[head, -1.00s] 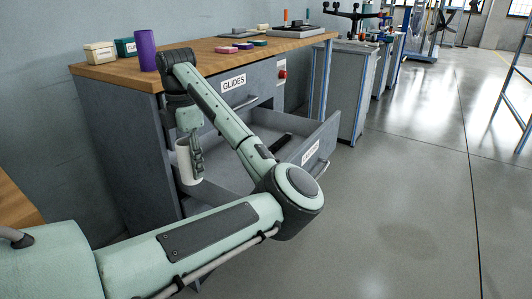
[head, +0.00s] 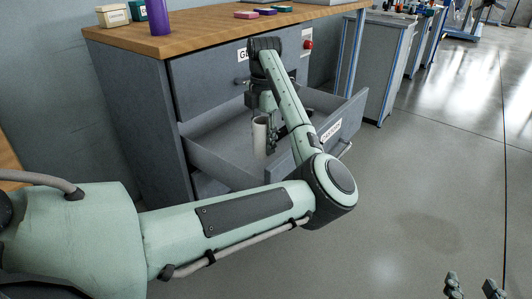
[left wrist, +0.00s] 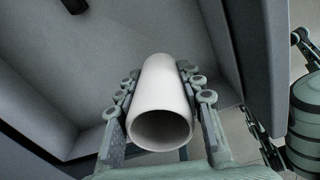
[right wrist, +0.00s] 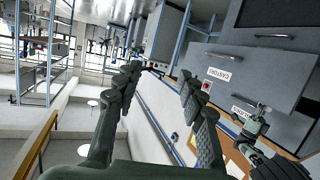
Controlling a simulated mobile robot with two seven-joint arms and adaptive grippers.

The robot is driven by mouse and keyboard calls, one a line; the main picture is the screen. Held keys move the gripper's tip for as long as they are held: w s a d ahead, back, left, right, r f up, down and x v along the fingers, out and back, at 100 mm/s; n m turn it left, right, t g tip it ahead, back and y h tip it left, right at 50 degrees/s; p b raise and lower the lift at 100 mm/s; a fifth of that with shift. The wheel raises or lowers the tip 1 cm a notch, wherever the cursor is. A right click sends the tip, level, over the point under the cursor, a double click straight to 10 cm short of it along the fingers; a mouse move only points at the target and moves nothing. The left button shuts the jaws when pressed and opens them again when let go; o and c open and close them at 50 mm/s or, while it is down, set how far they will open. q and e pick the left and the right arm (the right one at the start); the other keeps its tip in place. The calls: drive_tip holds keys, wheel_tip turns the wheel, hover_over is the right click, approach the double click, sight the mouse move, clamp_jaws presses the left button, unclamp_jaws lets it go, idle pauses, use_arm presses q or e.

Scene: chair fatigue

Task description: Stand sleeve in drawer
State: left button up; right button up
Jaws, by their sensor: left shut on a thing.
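The white hollow sleeve (head: 260,135) is upright in my left gripper (head: 267,112), over the open drawer (head: 208,166). In the left wrist view, the fingers are shut on both sides of the sleeve (left wrist: 160,92), with its open end facing the camera. The grey drawer floor (left wrist: 50,95) and walls lie beyond it. I cannot tell whether the sleeve's lower end touches the floor. My right gripper (head: 475,287) is at the bottom right of the head view, over the floor. In the right wrist view its fingers (right wrist: 160,85) are apart and empty.
A dark object (left wrist: 74,5) lies in the drawer's far part. The wooden bench top (head: 200,38) above holds a purple cylinder (head: 159,16), boxes and coloured blocks. A closed drawer is above the open one. The floor at right is clear.

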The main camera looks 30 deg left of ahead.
sight(266, 156)
use_arm(q)
drive_tip(key=shift+w+d+f, duration=0.2)
drive_tip(key=shift+f, duration=0.25)
wheel_tip(266, 156, down, 3)
drive_tip(key=shift+f, duration=0.2)
use_arm(e)
drive_tip(key=shift+w+a+r+t, duration=0.1)
drive_tip(key=shift+a+r+t, duration=0.15)
drive_tip(key=shift+r, duration=0.2)
drive_tip(key=shift+w+a+r+t, duration=0.1)
drive_tip(key=shift+a+r+t, duration=0.1)
drive_tip(key=shift+r, duration=0.2)
use_arm(q)
drive_tip(key=shift+f, duration=0.1)
use_arm(e)
drive_tip(key=shift+a+r+y, duration=0.1)
drive_tip(key=shift+y, duration=0.2)
use_arm(q)
drive_tip(key=shift+f+b, duration=0.2)
drive_tip(key=shift+b, duration=0.1)
drive_tip(key=shift+f, duration=0.3)
drive_tip(key=o, duration=1.2)
use_arm(e)
drive_tip(key=shift+a+r+t+y, duration=0.2)
drive_tip(key=shift+a+r+t, duration=0.1)
drive_tip(key=shift+r, duration=0.2)
drive_tip(key=shift+a+r+t+y, duration=0.2)
drive_tip(key=shift+a+r+t, duration=0.05)
drive_tip(key=shift+r, duration=0.25)
